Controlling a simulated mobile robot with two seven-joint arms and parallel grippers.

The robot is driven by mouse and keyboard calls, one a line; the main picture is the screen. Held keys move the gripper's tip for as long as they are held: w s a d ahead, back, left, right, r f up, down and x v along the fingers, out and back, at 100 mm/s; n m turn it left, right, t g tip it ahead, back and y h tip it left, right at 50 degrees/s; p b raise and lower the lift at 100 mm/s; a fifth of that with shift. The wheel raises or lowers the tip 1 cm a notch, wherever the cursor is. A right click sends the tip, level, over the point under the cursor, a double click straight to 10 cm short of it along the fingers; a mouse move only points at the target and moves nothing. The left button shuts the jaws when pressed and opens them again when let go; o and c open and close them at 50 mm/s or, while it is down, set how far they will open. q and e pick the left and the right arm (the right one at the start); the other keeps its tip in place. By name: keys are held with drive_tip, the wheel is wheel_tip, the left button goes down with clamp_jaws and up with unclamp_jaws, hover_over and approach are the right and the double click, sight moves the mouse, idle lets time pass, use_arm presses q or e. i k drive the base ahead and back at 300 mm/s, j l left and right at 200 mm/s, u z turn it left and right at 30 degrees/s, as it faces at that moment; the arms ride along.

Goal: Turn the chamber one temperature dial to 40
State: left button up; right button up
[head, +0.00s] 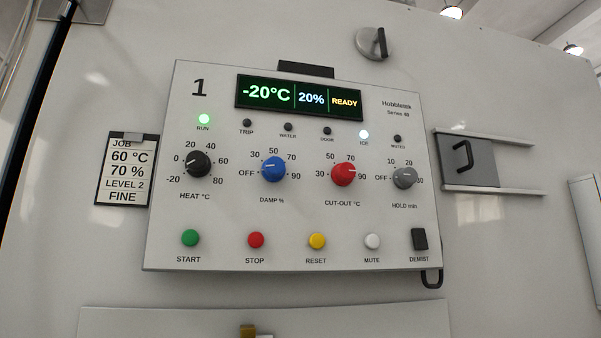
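The chamber one panel (300,222) is a tilted white plate marked 1. Its temperature dial, labelled HEAT °C, is a black knob (195,164) at the left of the dial row. Its scale runs from -20 to 80, with 40 at the upper right. The white pointer line points left and slightly down, roughly between 0 and -20. The display (298,98) reads -20°C, 20%, READY. Neither of my grippers is in view and nothing touches the dial.
Blue DAMP (273,169), red CUT-OUT (343,174) and grey HOLD (405,178) knobs sit to the right. Push buttons line the bottom. RUN and ICE lamps are lit. A job card (125,170) reading 60 °C, 70 % hangs left. A sliding hatch (468,159) is right.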

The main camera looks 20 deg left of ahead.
sight(197, 164)
drive_tip(key=j+u, duration=0.1)
drive_tip(key=u, duration=0.25)
drive_tip(key=j+u, duration=0.1)
drive_tip(key=u, duration=0.6)
drive_tip(key=i+j, duration=0.05)
